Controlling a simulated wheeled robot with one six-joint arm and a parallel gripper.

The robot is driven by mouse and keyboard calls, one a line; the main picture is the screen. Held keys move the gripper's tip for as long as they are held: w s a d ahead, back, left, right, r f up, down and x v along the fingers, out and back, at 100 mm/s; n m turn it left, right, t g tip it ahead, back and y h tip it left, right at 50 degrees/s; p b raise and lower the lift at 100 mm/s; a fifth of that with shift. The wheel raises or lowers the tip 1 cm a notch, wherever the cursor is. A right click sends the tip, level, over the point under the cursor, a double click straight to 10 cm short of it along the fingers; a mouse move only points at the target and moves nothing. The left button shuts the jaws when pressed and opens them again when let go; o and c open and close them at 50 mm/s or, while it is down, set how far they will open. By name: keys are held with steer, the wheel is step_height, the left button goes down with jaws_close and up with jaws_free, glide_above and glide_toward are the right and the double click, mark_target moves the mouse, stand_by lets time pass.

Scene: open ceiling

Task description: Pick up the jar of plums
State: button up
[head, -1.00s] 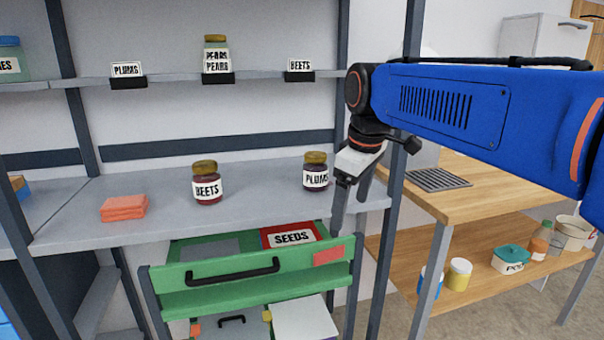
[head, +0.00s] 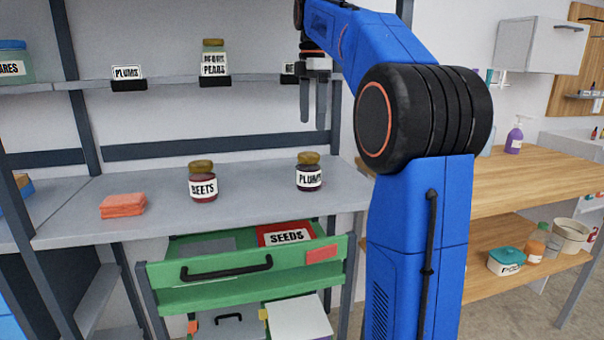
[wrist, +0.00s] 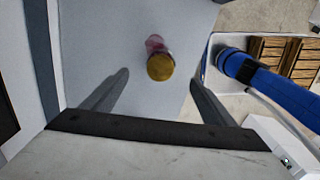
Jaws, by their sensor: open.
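The jar of plums (head: 309,174) stands upright on the grey middle shelf, with a dark body, a gold lid and a white PLUMS label. My gripper (head: 313,124) hangs above it with its fingers pointing down, apart from the jar. In the wrist view the gold lid of the jar (wrist: 160,66) shows from above, ahead of and between the two spread fingers of my gripper (wrist: 158,80). The gripper is open and empty.
A similar jar labelled BEETS (head: 202,181) stands to the left on the same shelf (head: 250,196). Orange cloths (head: 123,206) lie further left. The upper shelf holds a PEARS jar (head: 214,62) and label stands. An open green drawer (head: 240,274) juts out below.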

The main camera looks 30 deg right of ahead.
mark_target(311, 154)
step_height(311, 154, down, 12)
steer(key=shift+r, duration=0.1)
steer(key=f, duration=0.2)
steer(key=a+f, duration=0.1)
steer(key=f, duration=0.1)
steer(key=shift+f, duration=0.75)
steer(key=shift+c, duration=0.2)
steer(key=c, duration=1.6)
